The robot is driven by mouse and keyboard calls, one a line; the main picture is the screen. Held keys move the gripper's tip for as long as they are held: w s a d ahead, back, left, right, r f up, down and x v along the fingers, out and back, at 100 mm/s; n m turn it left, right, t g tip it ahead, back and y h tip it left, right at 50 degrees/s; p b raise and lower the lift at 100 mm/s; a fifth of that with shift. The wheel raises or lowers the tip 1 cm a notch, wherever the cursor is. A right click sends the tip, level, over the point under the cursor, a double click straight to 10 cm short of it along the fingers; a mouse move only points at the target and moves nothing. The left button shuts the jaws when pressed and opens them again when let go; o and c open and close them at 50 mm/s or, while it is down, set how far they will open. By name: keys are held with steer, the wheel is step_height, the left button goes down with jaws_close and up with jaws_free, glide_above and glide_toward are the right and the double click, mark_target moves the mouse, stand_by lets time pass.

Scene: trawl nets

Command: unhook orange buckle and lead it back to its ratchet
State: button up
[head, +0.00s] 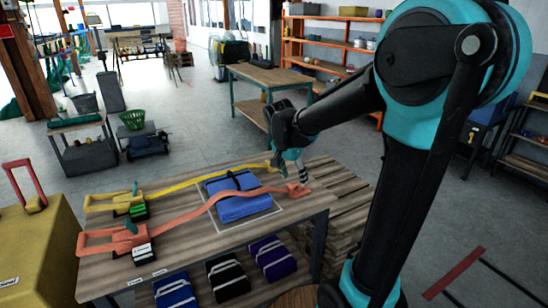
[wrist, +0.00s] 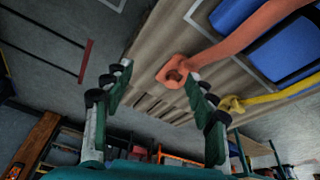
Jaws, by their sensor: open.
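The orange buckle (head: 297,190) is at the right end of the orange strap (head: 190,218), by the table's right edge. It also shows in the wrist view (wrist: 172,71), ahead of the fingers and close to the right fingertip. I cannot tell whether it is hooked on anything. The strap runs left across the blue bundle (head: 240,208) to its orange ratchet (head: 127,238) at the table's left end. My gripper (head: 303,178) is open just above the table's right edge, beside the buckle. In the wrist view its fingers (wrist: 159,75) are spread and hold nothing.
A yellow strap (head: 185,187) runs behind the orange one to its own ratchet (head: 128,203); its end (wrist: 232,103) lies near my right finger. Folded bundles lie on the shelf below the table (head: 190,252). A yellow case (head: 38,250) stands left. Wooden pallets (head: 340,210) lie right.

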mark_target(291, 186)
steer(key=w+a+r+m+h, duration=0.1)
steer(key=w+a+r+m, duration=0.3)
steer(key=w+a, duration=0.25)
steer(key=shift+h, duration=0.3)
steer(key=x, duration=1.7)
steer(key=shift+s+d+f, duration=0.15)
steer(key=shift+s, duration=0.05)
steer(key=shift+c, duration=0.5)
jaws_close()
steer(key=shift+d, duration=0.1)
steer(key=shift+w+d, duration=0.1)
steer(key=shift+d, duration=0.2)
steer(key=shift+w+d+r, duration=0.1)
steer(key=shift+r, duration=0.15)
